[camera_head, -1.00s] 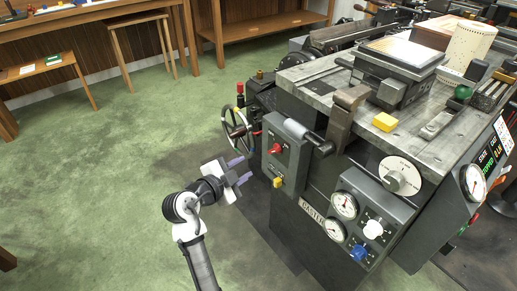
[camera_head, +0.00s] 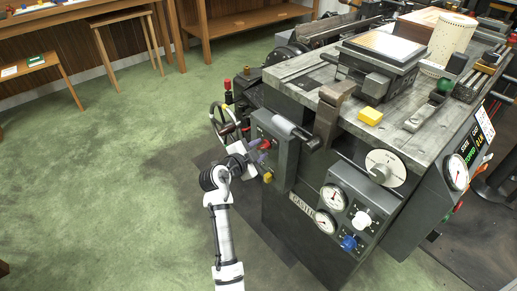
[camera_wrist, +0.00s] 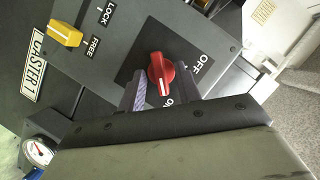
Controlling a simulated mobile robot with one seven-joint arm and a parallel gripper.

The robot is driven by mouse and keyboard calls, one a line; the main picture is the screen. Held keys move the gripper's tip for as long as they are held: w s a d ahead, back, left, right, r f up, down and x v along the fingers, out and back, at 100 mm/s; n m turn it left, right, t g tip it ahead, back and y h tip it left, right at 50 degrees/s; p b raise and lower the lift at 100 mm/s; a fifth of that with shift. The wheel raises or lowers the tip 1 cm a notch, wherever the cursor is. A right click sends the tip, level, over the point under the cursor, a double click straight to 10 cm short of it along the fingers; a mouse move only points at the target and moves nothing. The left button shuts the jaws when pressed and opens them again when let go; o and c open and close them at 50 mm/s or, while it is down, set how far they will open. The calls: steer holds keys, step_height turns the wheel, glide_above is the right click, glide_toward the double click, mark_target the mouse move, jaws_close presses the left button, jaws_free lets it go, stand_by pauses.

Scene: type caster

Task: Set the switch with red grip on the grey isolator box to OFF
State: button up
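The isolator box (camera_head: 288,153) is a grey box on the front left of the caster; its grey face (camera_wrist: 200,30) fills much of the wrist view. The switch with red grip (camera_wrist: 160,73) sits on that face, between the printed words OFF and ON. The white line on its grip points toward ON. The switch also shows small in the head view (camera_head: 266,144). My gripper (camera_wrist: 160,82) is open, with one finger on each side of the red grip. I cannot tell if the fingers touch it. In the head view my gripper (camera_head: 257,160) is close in front of the box.
A yellow lever (camera_wrist: 65,33) marked LOCK and FREE is near the switch on the same face. A handwheel (camera_head: 222,122) stands just left of the box. Gauges (camera_head: 333,197) and knobs are on the panel to the right. The green floor at left is clear.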

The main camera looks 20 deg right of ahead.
jaws_close()
stand_by(0.5)
steer(key=n+g+p, duration=0.1)
steer(key=n+g, duration=0.1)
steer(key=n, duration=0.1)
steer(key=shift+w+r+p, duration=0.2)
steer(key=shift+p, duration=0.2)
steer(key=n+g+p, duration=0.1)
steer(key=n+g, duration=0.1)
steer(key=n, duration=0.1)
steer(key=shift+w+h, duration=0.1)
steer(key=shift+h, duration=0.2)
steer(key=n+g, duration=0.1)
steer(key=n, duration=0.1)
steer(key=n+g+h+p, duration=0.1)
steer(key=shift+w+a+n+p, duration=0.1)
steer(key=shift+w+n+p, duration=0.1)
steer(key=shift+n+p, duration=0.15)
steer(key=shift+f+n+g+h, duration=0.2)
steer(key=shift+n+g+h, duration=0.5)
steer(key=shift+n, duration=0.65)
